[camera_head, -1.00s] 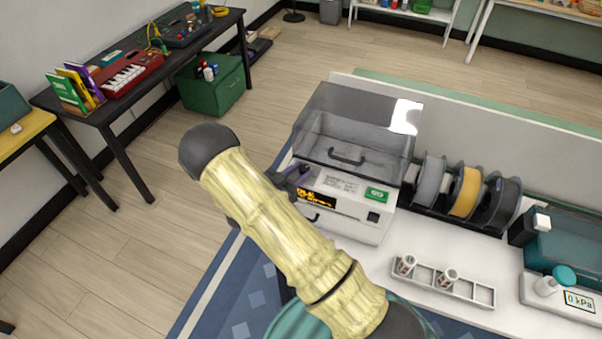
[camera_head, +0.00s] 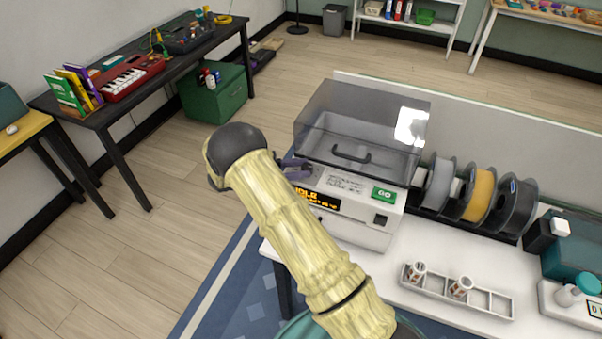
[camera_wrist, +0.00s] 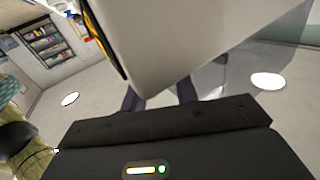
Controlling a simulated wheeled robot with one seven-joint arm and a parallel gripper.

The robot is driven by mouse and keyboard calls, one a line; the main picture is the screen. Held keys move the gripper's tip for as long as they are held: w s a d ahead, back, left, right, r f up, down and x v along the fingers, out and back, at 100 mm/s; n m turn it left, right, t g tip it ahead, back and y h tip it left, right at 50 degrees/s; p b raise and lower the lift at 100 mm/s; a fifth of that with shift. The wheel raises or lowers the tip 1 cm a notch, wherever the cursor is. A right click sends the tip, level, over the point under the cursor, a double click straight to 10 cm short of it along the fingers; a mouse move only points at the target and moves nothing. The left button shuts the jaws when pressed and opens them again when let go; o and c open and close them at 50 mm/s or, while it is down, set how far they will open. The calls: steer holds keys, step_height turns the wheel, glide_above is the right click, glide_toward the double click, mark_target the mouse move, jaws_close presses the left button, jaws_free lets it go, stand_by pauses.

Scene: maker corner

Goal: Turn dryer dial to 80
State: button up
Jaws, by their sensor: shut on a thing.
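The dryer (camera_head: 350,226) is a white box with a clear, tinted lid (camera_head: 365,115), which is down. Its front has an orange-lettered display (camera_head: 318,199), too small to read fully, and a green GO button (camera_head: 383,194). My gripper (camera_head: 300,171) is at the dryer's left top edge, partly behind my arm. In the wrist view its two purple fingers (camera_wrist: 160,100) reach to the dryer's pale body (camera_wrist: 190,45). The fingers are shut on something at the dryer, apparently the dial. The dial and its setting are hidden.
Filament spools (camera_head: 476,194) stand right of the dryer. A rack with small jars (camera_head: 485,301) lies on the white table (camera_head: 375,285) in front. A black bench (camera_head: 125,108) with a red keyboard stands at left. Open floor lies between bench and table.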

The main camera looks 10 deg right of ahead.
steer(key=shift+a+f+g, duration=0.1)
steer(key=shift+g, duration=0.2)
steer(key=o, duration=1)
steer(key=shift+c, duration=0.2)
steer(key=w+a+b, duration=0.1)
steer(key=a+b, duration=0.2)
steer(key=a, duration=1.4)
steer(key=shift+w+a, duration=0.15)
steer(key=shift+w, duration=0.25)
